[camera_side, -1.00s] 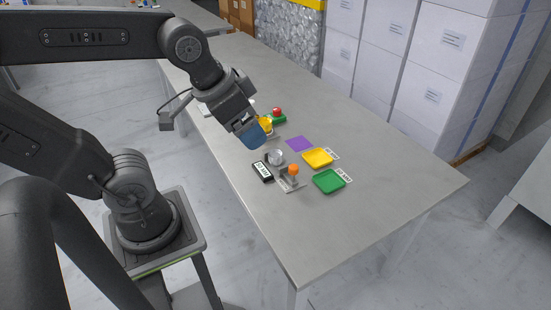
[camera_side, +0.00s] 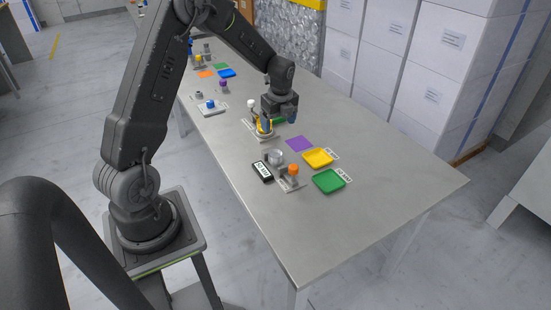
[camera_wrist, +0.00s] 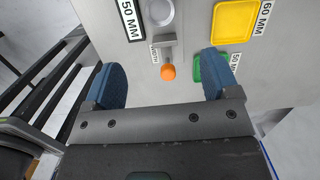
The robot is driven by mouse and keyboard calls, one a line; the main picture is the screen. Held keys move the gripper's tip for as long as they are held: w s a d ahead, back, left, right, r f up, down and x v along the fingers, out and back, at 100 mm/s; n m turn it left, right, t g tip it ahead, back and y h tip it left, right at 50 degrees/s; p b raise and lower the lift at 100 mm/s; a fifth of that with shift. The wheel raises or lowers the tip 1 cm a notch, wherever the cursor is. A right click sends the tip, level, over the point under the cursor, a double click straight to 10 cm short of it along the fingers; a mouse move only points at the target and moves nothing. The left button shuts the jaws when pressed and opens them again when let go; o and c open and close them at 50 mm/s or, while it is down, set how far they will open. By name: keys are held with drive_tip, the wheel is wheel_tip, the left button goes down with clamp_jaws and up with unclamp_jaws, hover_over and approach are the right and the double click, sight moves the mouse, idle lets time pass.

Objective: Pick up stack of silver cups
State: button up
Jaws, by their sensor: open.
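A round silver cup (camera_side: 275,157) stands on the table beside the black display; whether it is a stack of several cups I cannot tell. It also shows at the top of the wrist view (camera_wrist: 158,12), cut by the frame edge.
An orange-knobbed press (camera_side: 293,171), black display (camera_side: 262,171), yellow tray (camera_side: 318,158), green tray (camera_side: 328,181) and purple square (camera_side: 300,143) surround the cup. A white-knobbed lever (camera_side: 251,103) stands left of my gripper. The table's near right end is clear.

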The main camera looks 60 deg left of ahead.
hover_over(276, 153)
drive_tip(key=f, duration=0.8)
drive_tip(key=shift+s+d, duration=0.15)
drive_tip(key=shift+d, duration=0.05)
drive_tip(key=shift+a+f, duration=0.15)
drive_tip(key=shift+f, duration=1.5)
drive_tip(key=shift+a+f, duration=0.1)
drive_tip(key=shift+f, duration=1.55)
drive_tip(key=shift+c, duration=0.2)
drive_tip(key=c, duration=1)
